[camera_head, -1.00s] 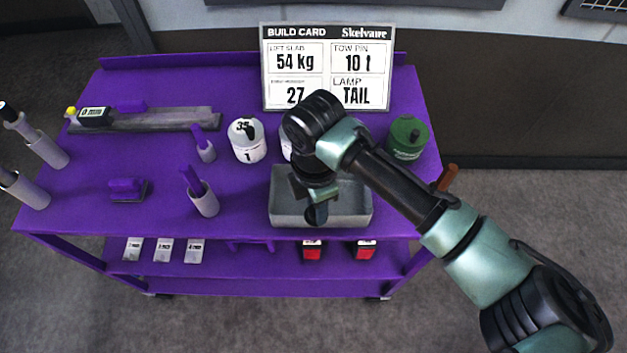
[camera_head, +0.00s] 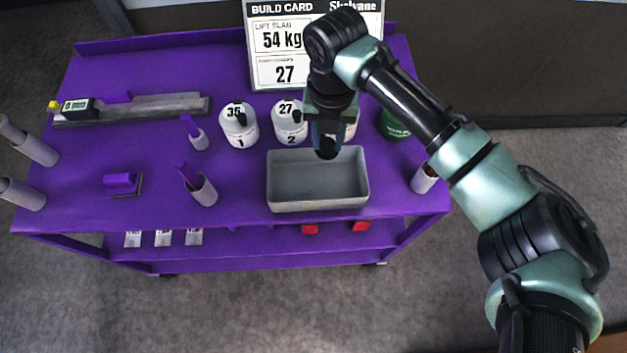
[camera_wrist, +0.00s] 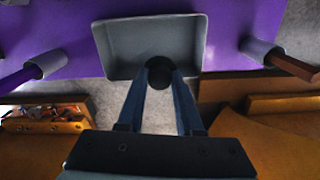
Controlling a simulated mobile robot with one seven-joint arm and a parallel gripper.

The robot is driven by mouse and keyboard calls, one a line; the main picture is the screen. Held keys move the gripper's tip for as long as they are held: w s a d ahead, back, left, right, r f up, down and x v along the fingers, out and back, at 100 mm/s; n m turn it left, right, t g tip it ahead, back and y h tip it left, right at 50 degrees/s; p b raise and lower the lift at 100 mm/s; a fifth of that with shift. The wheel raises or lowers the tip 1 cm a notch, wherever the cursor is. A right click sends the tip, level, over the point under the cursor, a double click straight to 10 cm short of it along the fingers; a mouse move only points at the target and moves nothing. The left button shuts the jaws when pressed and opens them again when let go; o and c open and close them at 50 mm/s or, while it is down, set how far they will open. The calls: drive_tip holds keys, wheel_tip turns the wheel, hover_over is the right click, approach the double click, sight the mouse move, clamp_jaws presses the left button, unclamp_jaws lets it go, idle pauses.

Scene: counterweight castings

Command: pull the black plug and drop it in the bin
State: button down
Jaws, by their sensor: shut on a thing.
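My gripper (camera_head: 326,143) is shut on a black, rounded plug (camera_head: 327,150) and points downward. The plug shows against the back rim of the open grey bin (camera_head: 295,182) in the head view; its height above the rim is hard to judge. In the wrist view my gripper (camera_wrist: 159,75) has the dark plug (camera_wrist: 159,69) between its two blue-grey fingers, overlapping an edge of the bin (camera_wrist: 125,42). The bin looks empty. A white canister (camera_head: 351,129) is mostly hidden behind my gripper.
A green canister (camera_head: 394,124) is partly behind my arm. The build card (camera_head: 278,45) stands at the back. A white holder (camera_head: 424,179) is right of the bin.

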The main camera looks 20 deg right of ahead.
wheel_tip(320, 180, down, 4)
drive_tip(key=b, duration=0.3)
drive_tip(key=shift+f, duration=0.25)
drive_tip(key=shift+c, duration=2.4)
unclamp_jaws()
drive_tip(key=shift+r, duration=0.1)
wheel_tip(320, 180, up, 13)
drive_tip(key=shift+f+b, duration=0.1)
drive_tip(key=shift+b, duration=1.05)
